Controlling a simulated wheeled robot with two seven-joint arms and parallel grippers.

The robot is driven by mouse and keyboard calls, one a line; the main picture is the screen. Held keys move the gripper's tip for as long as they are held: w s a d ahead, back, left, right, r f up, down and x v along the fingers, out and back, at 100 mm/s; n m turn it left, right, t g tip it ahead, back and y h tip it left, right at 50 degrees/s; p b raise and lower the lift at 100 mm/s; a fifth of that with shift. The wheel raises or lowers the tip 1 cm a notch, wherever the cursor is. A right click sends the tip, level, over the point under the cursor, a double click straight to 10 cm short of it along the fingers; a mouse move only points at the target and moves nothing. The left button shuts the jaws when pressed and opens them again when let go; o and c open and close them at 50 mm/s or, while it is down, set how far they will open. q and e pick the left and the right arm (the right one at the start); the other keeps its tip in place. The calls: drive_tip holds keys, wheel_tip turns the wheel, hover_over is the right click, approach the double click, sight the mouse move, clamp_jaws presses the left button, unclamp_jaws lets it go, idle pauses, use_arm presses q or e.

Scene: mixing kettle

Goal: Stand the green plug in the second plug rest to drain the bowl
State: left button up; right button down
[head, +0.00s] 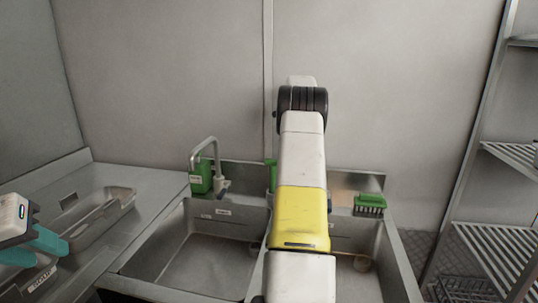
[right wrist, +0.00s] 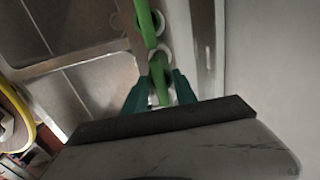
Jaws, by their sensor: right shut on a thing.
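In the right wrist view, my right gripper (right wrist: 160,90) has its teal fingers on both sides of a green plug (right wrist: 160,76) and is shut on it. The held plug is beside a pale round ring; I cannot tell whether it stands in it. A second green piece (right wrist: 147,22) is just beyond, at another pale ring. In the head view my right arm hides that gripper; a bit of green (head: 271,175) shows left of the arm at the sink's back ledge. My left gripper (head: 48,252) is open and empty over the left counter.
The steel sink has a left bowl (head: 190,265) and a right bowl (head: 377,285). A tap (head: 207,150) and green bottle (head: 200,180) stand at the back left, a green brush (head: 370,202) at the back right. A tray (head: 118,207) lies on the left counter. Wire shelves (head: 500,245) stand right.

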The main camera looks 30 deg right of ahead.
drive_tip(key=shift+f, duration=1)
drive_tip(key=shift+c, duration=2.1)
unclamp_jaws()
drive_tip(key=shift+r, duration=0.1)
drive_tip(key=shift+r, duration=3.4)
